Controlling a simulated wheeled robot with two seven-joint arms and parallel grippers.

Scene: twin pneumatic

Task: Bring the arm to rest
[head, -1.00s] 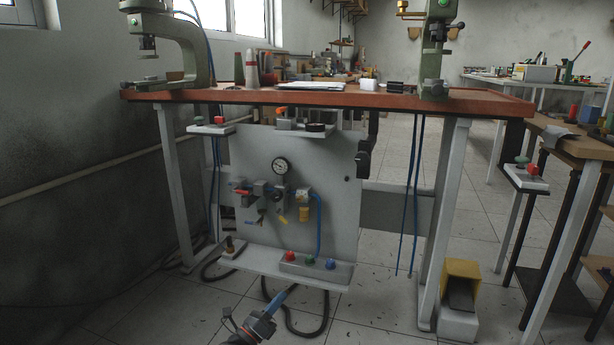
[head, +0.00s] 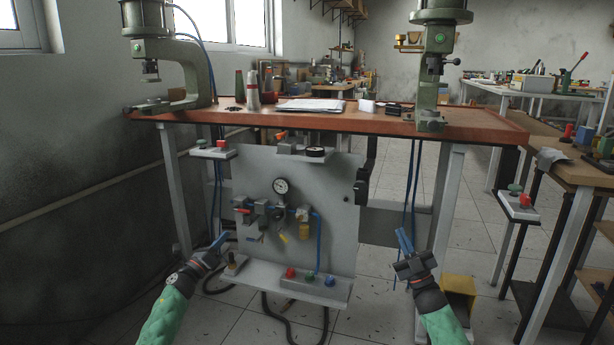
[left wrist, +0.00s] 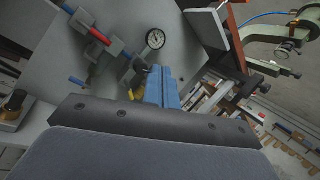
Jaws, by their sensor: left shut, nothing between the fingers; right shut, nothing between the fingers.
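My left gripper (head: 217,244) is at the lower left of the head view, in front of the lower left part of the grey pneumatic panel. Its blue fingers are shut and hold nothing; they also show shut in the left wrist view (left wrist: 163,88), pointing toward the panel. My right gripper (head: 405,241) is at the lower right of the head view, in front of the bench's right leg side, near the hanging blue hoses. Its blue fingers are shut and empty. Both grippers appear clear of the bench.
The bench (head: 330,120) carries two green presses, the left one (head: 180,75) and the right one (head: 432,70). The panel (head: 335,190) bears a gauge (head: 281,186) and valves. A button box (head: 312,279) sits on the low shelf. A yellow pedal guard (head: 460,290) stands behind my right arm.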

